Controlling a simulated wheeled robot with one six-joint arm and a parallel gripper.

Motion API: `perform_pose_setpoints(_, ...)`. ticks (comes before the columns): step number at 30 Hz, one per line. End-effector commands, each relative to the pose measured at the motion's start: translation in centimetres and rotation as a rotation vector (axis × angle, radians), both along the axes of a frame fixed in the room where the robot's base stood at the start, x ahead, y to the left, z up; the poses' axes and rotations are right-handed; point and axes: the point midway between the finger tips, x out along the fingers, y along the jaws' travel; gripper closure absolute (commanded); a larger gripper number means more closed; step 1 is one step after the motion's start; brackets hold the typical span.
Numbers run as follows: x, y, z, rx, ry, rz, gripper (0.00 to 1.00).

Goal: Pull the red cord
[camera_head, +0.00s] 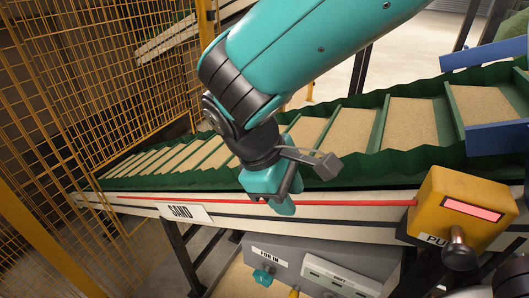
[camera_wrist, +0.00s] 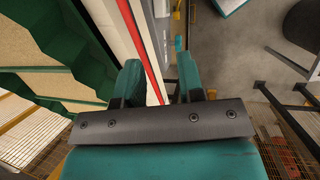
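The red cord (camera_head: 350,203) runs along the near side of the conveyor, past the SAND label, to a yellow box (camera_head: 452,203) with a red panel and a label partly reading "PU". My gripper (camera_head: 274,203) is at the cord about midway along it, with its teal fingers pointing down. In the wrist view my gripper (camera_wrist: 160,66) has its fingers apart, and the cord (camera_wrist: 140,45) shows in the gap, nearer the left finger. I cannot tell whether a finger touches it. The cord's part behind the gripper is hidden.
The green conveyor belt (camera_head: 310,130) carries sand between its cleats, behind the cord. A grey panel (camera_head: 300,262) with labels and knobs is below. A yellow mesh fence (camera_head: 90,80) stands at the left. Blue brackets (camera_head: 497,138) are at the right.

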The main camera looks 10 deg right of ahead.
Motion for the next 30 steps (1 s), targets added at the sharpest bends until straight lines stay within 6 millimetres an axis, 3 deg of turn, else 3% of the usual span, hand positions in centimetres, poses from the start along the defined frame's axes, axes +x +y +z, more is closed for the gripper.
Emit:
perform_pose_setpoints(9,0.6,3.4,7.7,0.002,-0.003,0.000,0.65)
perform_pose_setpoints(13,0.8,4.3,9.8,0.001,0.000,0.000,0.65)
perform_pose_setpoints(19,0.9,4.9,11.1,0.000,0.001,-0.001,0.65)
perform_pose_setpoints(30,0.9,4.9,11.1,0.000,0.001,-0.001,0.65)
